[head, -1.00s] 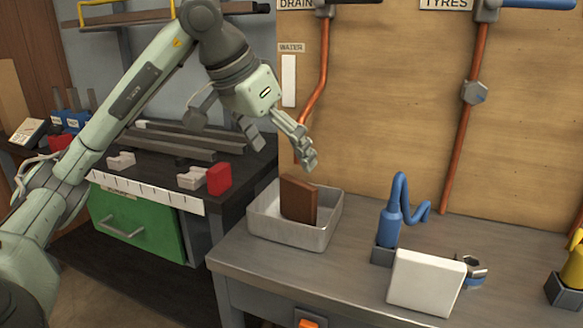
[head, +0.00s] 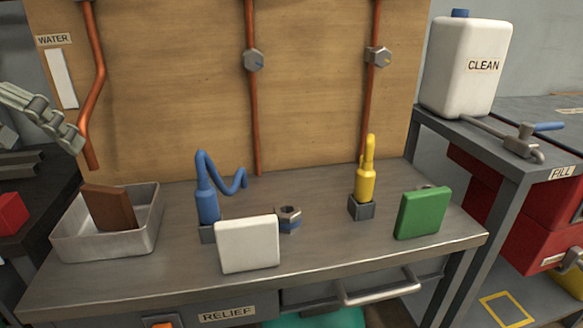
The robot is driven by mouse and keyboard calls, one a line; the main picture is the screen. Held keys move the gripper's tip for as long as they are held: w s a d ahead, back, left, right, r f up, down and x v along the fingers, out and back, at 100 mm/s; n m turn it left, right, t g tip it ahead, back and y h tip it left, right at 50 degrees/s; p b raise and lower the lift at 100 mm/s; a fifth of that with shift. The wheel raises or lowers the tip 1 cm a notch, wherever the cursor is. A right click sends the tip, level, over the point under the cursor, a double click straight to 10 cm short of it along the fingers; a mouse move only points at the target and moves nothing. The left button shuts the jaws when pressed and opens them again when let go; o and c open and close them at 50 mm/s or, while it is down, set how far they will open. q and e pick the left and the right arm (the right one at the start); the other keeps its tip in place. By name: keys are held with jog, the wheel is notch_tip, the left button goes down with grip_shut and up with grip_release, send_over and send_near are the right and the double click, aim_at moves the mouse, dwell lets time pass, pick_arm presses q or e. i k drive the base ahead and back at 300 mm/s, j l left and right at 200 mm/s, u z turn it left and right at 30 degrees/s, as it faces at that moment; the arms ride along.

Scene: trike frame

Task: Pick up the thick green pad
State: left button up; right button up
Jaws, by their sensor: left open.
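The thick green pad (head: 423,213) stands upright, slightly tilted, near the right end of the grey workbench (head: 330,246). Nothing touches it from my side. My left gripper (head: 62,140) is only partly in view at the left edge, above the metal tray and far from the pad. Its fingers are empty and open. My right gripper is not in view.
A metal tray (head: 69,243) with a brown pad (head: 108,208) stands at the bench's left. A white pad (head: 247,244), a blue bottle (head: 206,202), a hex nut (head: 288,219) and a yellow bottle (head: 364,183) stand between. A white jug (head: 465,70) is on the right bench.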

aim_at(421, 213)
jog(key=k, duration=1)
